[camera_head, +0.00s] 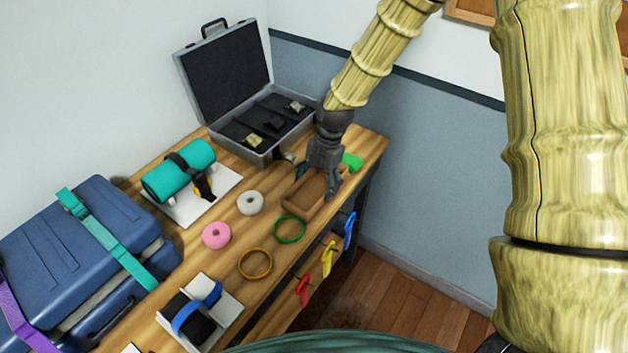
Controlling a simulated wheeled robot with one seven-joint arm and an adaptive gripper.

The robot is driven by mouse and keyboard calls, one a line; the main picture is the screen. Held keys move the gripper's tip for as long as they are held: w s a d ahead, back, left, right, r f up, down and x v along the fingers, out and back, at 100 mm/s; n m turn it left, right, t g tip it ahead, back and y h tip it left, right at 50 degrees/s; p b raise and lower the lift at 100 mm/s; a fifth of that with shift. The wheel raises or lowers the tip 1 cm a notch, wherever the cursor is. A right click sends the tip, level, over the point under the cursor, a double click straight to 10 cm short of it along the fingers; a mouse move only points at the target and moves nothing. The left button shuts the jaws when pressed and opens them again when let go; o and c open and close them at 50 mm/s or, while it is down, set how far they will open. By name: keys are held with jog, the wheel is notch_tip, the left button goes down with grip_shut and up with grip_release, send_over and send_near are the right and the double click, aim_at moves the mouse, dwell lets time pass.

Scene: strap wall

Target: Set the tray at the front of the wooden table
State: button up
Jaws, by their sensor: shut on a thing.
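The brown tray (295,209) is a small rectangular open box. It sits at the right part of the wooden table (197,239), close to the table's front edge. My gripper (318,189) reaches down over the tray's right part and is shut on it. The fingers cover part of the tray's wall. I cannot tell whether the tray touches the table top.
An open grey case (247,146) stands behind the tray. A green block (352,161) is to its right. A green ring (289,229), a white roll (250,203) and a pink roll (216,235) lie to the left. Coloured clips (328,258) hang along the front edge.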

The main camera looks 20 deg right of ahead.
aim_at(324, 186)
jog(key=o, duration=1.5)
jog(key=shift+s+d+r, duration=0.2)
jog(key=shift+s+r, duration=0.15)
jog(key=shift+s, duration=0.1)
jog(key=shift+o, duration=0.2)
jog(key=shift+w+a+f, duration=0.2)
jog(key=shift+w+f, duration=0.45)
jog(key=shift+w, duration=0.3)
jog(key=shift+s+d+r, duration=0.1)
jog(key=shift+s+r, duration=0.35)
jog(key=shift+r, duration=0.05)
jog(key=shift+w+d+r+b, duration=0.1)
jog(key=shift+w+r+b, duration=0.2)
jog(key=shift+r, duration=0.2)
jog(key=b+v, duration=0.2)
jog(key=v, duration=0.8)
jog(key=shift+r, duration=0.2)
jog(key=shift+s, duration=0.1)
